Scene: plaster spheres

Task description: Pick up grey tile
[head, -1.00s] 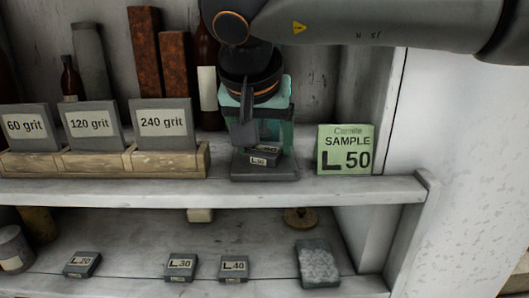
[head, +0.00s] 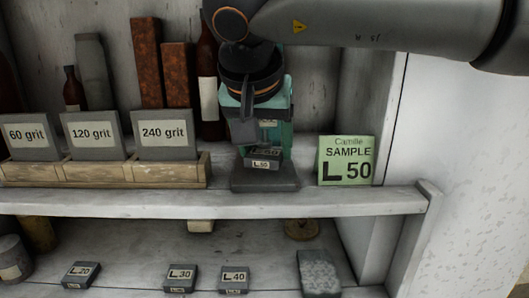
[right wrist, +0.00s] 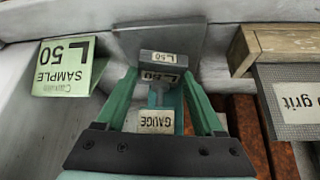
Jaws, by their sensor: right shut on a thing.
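My right gripper (head: 262,148) hangs above the grey base (head: 262,183) of a gauge on the upper shelf. Its fingers are shut on a small grey tile (head: 264,163) with an "L.50" label. In the right wrist view, the tile (right wrist: 162,60) sits between the ends of the two teal fingers, in front of the grey base plate. A "GAUGE" label (right wrist: 157,121) shows between the fingers. I cannot tell whether the tile touches the base. My left gripper is not in view.
The green "SAMPLE L 50" card (head: 346,160) stands right of the gauge. A wooden rack (head: 105,172) with grit blocks is at left. Bottles and rusty bars stand behind. Tiles L.20 (head: 80,275), L.30 (head: 181,278) and L.40 (head: 234,279) lie on the lower shelf.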

